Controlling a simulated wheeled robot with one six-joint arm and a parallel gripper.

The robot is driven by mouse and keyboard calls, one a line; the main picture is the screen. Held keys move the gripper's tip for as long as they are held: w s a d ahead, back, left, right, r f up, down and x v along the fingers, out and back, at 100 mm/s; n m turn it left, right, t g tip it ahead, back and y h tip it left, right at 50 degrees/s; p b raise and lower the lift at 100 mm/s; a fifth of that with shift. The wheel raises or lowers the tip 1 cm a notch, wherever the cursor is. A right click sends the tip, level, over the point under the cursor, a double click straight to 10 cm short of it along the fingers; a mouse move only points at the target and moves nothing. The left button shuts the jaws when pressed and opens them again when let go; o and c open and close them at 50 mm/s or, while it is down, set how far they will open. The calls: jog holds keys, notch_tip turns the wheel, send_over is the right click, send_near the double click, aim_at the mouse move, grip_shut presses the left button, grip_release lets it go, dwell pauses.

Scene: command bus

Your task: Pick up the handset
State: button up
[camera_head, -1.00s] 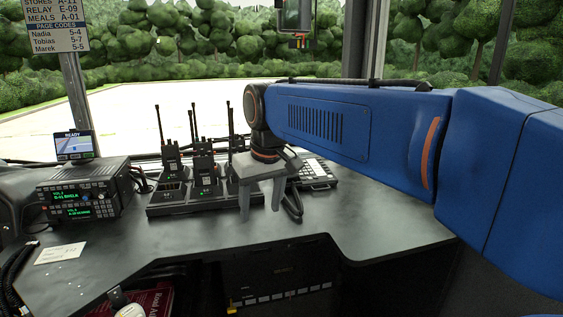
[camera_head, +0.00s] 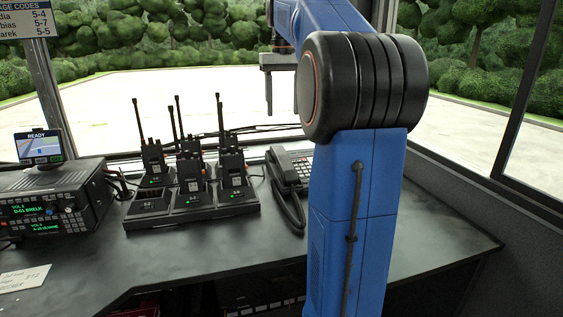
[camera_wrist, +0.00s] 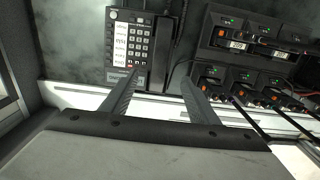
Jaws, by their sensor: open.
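The desk phone (camera_head: 302,163) stands on the dark desk, right of the radio charger, partly hidden by my arm. Its dark handset (camera_head: 283,172) lies along the phone's left side, with a coiled cord hanging in front. In the wrist view the phone's keypad (camera_wrist: 129,42) is at top centre, and the handset (camera_wrist: 162,45) lies along its right side. My gripper (camera_head: 281,100) hangs in the air beyond the phone, before the windscreen, partly hidden by my arm's joint. In the wrist view my gripper (camera_wrist: 160,78) has its fingers apart with nothing between them.
A charger tray (camera_head: 190,208) with several upright radios and tall antennas stands left of the phone. A radio console (camera_head: 55,208) and a small display (camera_head: 39,147) are at the far left. Window posts flank the scene. The desk's front middle is clear.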

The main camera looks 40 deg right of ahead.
send_over(282, 156)
jog(key=f, duration=1.1)
jog(key=shift+s+d+f, duration=0.1)
jog(key=shift+s+f, duration=0.1)
jog(key=shift+w+f, duration=0.15)
jog(key=shift+f, duration=2.65)
jog(key=shift+c, duration=0.3)
